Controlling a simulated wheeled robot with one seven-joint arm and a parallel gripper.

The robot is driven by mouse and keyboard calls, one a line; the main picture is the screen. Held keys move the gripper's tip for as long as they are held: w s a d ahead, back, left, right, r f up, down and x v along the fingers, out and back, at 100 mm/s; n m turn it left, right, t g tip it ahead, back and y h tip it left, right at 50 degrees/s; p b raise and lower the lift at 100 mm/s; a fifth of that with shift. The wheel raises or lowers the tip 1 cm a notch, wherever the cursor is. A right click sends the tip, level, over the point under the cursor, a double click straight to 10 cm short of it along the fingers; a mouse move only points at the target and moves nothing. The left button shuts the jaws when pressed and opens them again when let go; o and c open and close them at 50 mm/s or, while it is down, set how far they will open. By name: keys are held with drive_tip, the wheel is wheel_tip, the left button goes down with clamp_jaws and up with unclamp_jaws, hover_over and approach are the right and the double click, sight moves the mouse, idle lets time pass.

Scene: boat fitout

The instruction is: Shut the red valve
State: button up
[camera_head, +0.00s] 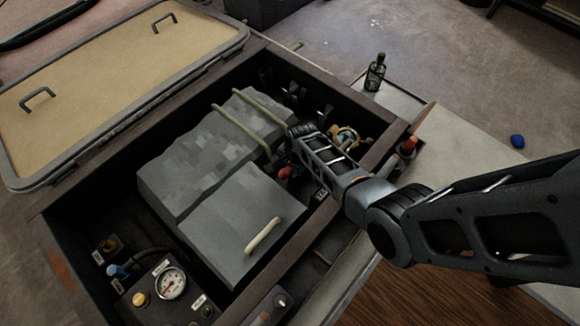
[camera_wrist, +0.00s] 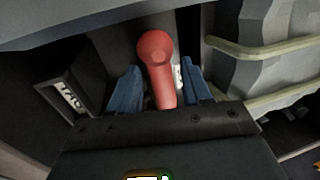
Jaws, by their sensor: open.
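The red valve (camera_wrist: 155,58) shows in the wrist view as a red handle with a rounded end. It stands between the two blue fingers of my gripper (camera_wrist: 161,88), which is open around it. I see a gap beside the handle, and cannot tell whether either finger touches it. In the head view the red handle (camera_head: 285,172) is a small red spot beside the grey block, at the end of my arm. My fingers are mostly hidden there, and so is the valve's body.
A large grey block (camera_head: 235,215) with pale rails fills the open box beside my gripper. A dark box wall (camera_head: 375,150) runs close on the right. A gauge (camera_head: 171,284) and knobs sit front left. A bottle (camera_head: 375,73) stands on the bench behind.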

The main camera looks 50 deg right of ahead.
drive_tip(key=shift+c, duration=0.3)
clamp_jaws()
idle(0.3)
